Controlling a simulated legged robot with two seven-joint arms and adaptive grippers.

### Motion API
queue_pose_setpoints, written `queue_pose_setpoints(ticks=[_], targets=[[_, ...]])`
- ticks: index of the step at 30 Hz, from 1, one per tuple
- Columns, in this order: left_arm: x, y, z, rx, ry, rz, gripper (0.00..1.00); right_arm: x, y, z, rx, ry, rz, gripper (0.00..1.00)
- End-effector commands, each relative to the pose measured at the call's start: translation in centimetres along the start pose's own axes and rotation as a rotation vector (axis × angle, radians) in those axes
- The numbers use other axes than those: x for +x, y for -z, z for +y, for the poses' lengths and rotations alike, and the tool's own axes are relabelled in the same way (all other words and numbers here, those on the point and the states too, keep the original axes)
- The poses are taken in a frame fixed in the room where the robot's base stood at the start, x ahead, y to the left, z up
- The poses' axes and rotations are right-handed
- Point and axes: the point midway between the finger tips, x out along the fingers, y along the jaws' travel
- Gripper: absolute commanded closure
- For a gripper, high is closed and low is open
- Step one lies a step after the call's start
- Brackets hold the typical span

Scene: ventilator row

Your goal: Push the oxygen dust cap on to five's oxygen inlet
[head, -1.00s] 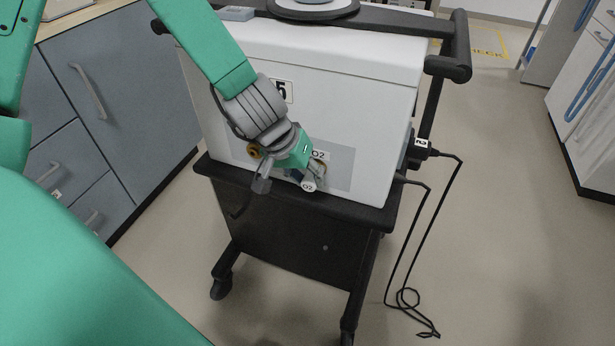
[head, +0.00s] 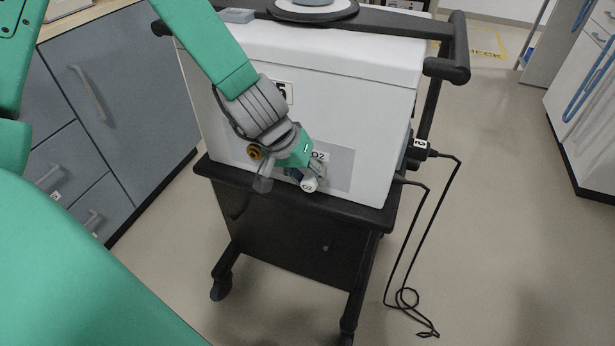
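The ventilator marked 5 (head: 358,92) is a white box on a black cart. A plate low on its front bears an O2 label (head: 320,156). My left gripper (head: 290,180) is in front of this plate, pointing down, with its fingers apart. The white oxygen dust cap (head: 309,185), marked O2, is by its right-hand finger, just below the label. I cannot tell whether the cap touches that finger or sits on the inlet. The gripper hides the oxygen inlet. My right gripper is out of view.
A brass fitting (head: 254,152) is on the plate left of the gripper. The black cart (head: 285,245) has a raised rail at right. A plug with a black cable (head: 420,150) hangs on the right side.

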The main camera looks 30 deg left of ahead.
Motion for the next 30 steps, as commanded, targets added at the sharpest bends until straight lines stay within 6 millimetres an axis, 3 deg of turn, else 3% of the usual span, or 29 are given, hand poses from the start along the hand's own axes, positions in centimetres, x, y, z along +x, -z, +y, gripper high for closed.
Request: queue_pose_setpoints(ticks=[14, 30], targets=[[-0.7, -0.1, -0.1, 0.001, 0.000, -0.002, 0.49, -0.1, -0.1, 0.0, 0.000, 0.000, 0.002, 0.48], [-9.8, 0.1, 0.0, 0.003, 0.002, 0.002, 0.49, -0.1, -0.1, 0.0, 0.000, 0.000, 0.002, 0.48]])
